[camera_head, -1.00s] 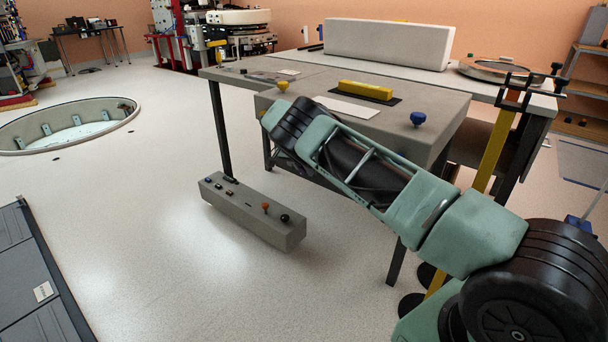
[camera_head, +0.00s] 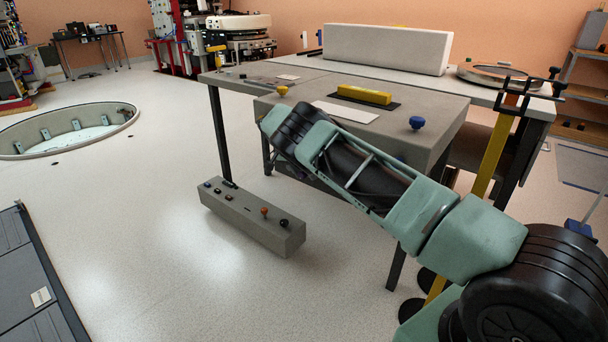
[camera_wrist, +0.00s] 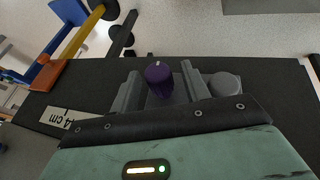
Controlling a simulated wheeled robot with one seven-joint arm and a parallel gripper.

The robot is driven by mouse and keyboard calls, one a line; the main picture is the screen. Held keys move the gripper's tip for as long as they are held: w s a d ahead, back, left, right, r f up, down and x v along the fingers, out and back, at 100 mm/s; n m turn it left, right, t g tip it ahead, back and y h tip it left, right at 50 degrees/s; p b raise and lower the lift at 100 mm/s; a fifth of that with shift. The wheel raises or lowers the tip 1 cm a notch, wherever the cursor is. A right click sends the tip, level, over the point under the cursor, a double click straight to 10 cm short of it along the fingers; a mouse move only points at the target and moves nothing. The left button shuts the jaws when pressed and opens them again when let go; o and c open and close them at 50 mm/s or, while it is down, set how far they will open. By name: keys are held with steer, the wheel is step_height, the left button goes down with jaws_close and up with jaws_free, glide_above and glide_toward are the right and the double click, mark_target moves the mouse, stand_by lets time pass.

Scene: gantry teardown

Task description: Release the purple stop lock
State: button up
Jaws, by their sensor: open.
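The purple stop lock (camera_wrist: 158,77) is a dark purple round knob in the upper middle of the wrist view, with a small pale mark on top. My gripper (camera_wrist: 160,84) is open, with its grey fingers on either side of the knob; I cannot tell whether they touch it. The lower part of the knob is hidden. In the head view my arm reaches to the grey table unit, and the gripper and purple lock are hidden behind the arm and table edge.
A grey round knob (camera_wrist: 225,83) sits right beside my right finger. A white label (camera_wrist: 65,122) lies at left. On the table are a blue knob (camera_head: 417,123), a yellow knob (camera_head: 282,91) and a yellow bar (camera_head: 364,95). A grey control box (camera_head: 250,222) stands below on the left.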

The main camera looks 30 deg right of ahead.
steer(key=p+v, duration=0.2)
steer(key=v, duration=1.4)
steer(key=shift+a+r, duration=0.2)
steer(key=shift+r, duration=0.1)
steer(key=shift+s, duration=0.1)
